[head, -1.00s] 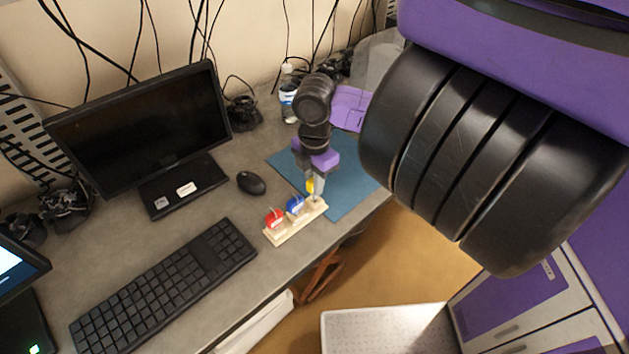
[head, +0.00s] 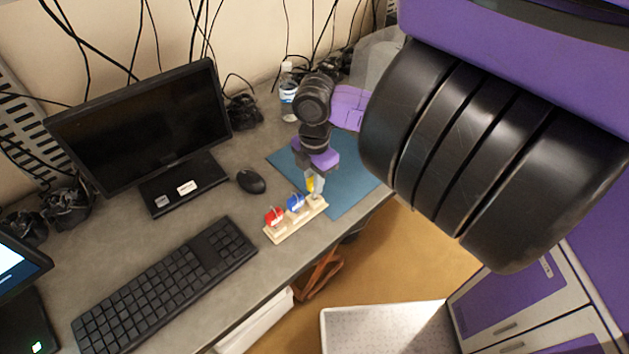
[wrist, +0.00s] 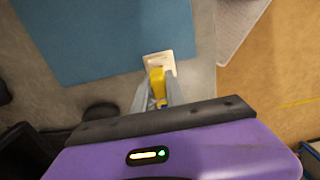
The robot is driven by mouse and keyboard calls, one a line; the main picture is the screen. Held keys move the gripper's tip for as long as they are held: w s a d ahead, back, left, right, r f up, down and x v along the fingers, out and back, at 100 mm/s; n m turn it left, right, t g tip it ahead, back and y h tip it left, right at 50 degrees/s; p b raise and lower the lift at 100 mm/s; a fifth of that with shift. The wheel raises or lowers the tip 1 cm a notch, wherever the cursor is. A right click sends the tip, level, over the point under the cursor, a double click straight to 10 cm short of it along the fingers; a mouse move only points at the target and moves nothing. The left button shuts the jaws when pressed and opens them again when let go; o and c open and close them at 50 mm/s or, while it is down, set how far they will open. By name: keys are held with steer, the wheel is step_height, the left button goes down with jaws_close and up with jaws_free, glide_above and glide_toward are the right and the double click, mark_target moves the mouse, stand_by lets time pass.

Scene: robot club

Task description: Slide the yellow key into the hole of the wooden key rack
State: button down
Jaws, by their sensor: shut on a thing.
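My gripper (head: 315,183) points down over the right end of the wooden key rack (head: 283,231) and is shut on the yellow key (head: 310,185). In the wrist view the yellow key (wrist: 157,82) sits between the fingertips, over or at the pale block (wrist: 159,60) at the rack's end. The hole is hidden, and I cannot tell whether the key's tip is in it. The red key (head: 274,216) and the blue key (head: 296,203) stand in the rack to the left of my gripper.
A blue mat (head: 352,193) lies behind and right of the rack, near the desk's edge. A black mouse (head: 251,181), a keyboard (head: 170,287) and a monitor (head: 140,135) are to the left. A water bottle (head: 289,95) stands at the back.

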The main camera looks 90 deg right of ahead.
steer(key=shift+f, duration=1)
stand_by(0.8)
steer(key=c, duration=1.3)
jaws_free()
steer(key=o, duration=0.4)
steer(key=shift+r, duration=3.55)
